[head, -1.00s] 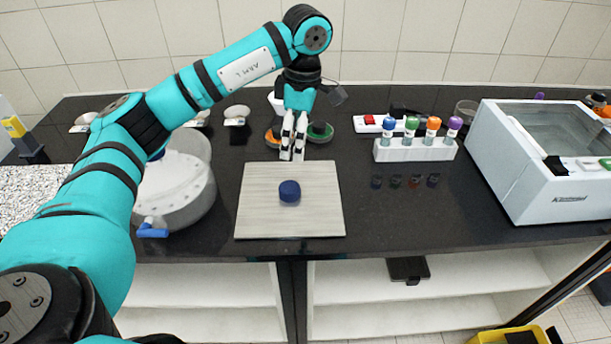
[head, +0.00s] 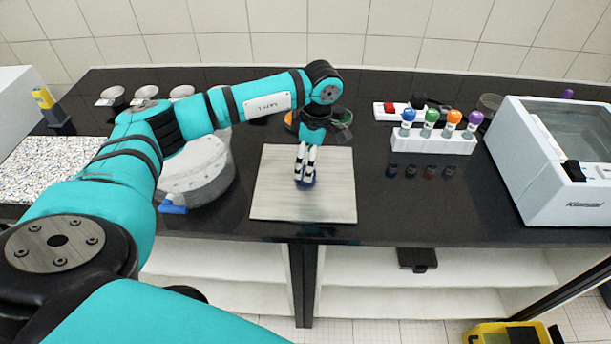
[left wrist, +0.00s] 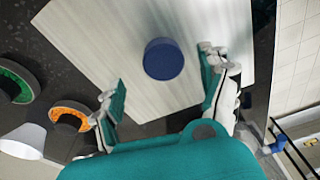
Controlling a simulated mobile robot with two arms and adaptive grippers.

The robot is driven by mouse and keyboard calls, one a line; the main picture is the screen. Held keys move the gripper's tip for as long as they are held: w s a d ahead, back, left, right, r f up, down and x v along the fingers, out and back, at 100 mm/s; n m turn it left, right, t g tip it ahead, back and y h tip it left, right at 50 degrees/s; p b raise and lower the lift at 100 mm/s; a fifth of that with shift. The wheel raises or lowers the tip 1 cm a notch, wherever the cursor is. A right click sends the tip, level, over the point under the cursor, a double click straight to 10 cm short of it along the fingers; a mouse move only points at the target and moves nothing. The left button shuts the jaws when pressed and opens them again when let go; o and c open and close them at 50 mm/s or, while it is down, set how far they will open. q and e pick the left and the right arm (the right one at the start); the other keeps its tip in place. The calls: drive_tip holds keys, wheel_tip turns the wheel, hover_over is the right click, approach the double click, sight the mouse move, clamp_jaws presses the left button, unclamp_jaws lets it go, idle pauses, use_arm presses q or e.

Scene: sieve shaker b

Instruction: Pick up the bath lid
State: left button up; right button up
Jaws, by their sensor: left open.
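The bath lid (head: 275,203) looks like a flat, pale grey, streaked plate with a round blue knob (head: 307,184) near its middle. It lies on the black bench. My left gripper (head: 305,177) points down over the knob and partly hides it. In the left wrist view, the plate (left wrist: 110,45) and the blue knob (left wrist: 163,59) show clearly. The left gripper's fingers (left wrist: 168,92) are spread apart, with the knob ahead and roughly between them, not gripped. My right gripper is in neither view.
A white bath (head: 545,165) with an open top stands at right. A white rack (head: 433,143) of colour-capped bottles is behind the lid to the right. Orange and green ringed dishes (left wrist: 14,82) are behind the lid.

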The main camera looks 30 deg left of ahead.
use_arm(q)
drive_tip(key=f, duration=0.1)
drive_tip(key=f+p, duration=0.1)
drive_tip(key=f, duration=0.1)
drive_tip(key=shift+s+a+f+p, duration=0.1)
drive_tip(key=shift+s+f+p, duration=0.2)
drive_tip(key=shift+f, duration=0.45)
drive_tip(key=c, duration=0.7)
clamp_jaws()
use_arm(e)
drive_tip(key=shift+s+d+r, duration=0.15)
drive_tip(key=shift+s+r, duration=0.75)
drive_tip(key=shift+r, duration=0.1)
